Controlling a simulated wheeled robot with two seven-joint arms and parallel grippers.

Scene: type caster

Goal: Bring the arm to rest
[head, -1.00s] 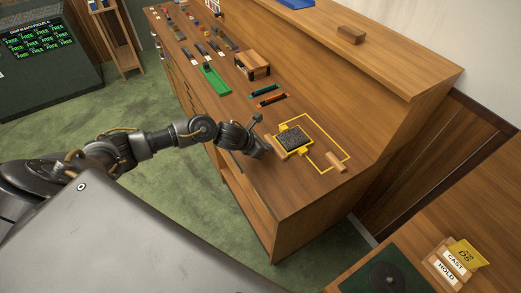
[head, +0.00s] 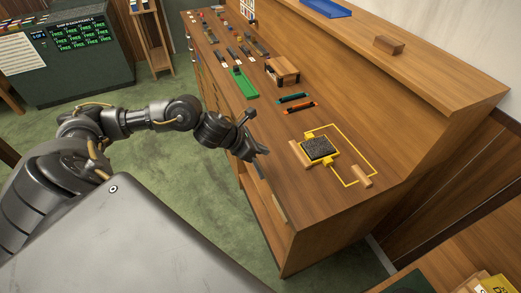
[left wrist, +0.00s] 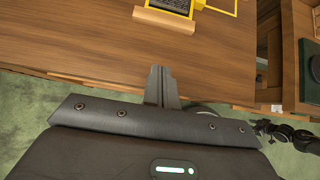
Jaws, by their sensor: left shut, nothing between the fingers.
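My left arm comes in from the left in the head view. Its gripper (head: 258,151) is at the near edge of the wooden bench (head: 268,190), left of the yellow-framed dark block. In the left wrist view the gripper's fingers (left wrist: 161,72) are together, with nothing between them, over the bench's edge. The dark block in its yellow frame (head: 319,148) lies on the bench, apart from the gripper. A wooden bar (head: 299,155) lies between them. It also shows in the left wrist view (left wrist: 164,18).
A second wooden bar (head: 362,177) lies by the yellow outline. Orange (head: 300,108) and teal (head: 292,97) sticks, a green tray (head: 244,83) and a wooden holder (head: 282,71) lie farther back. Green floor (head: 190,185) is open left of the bench.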

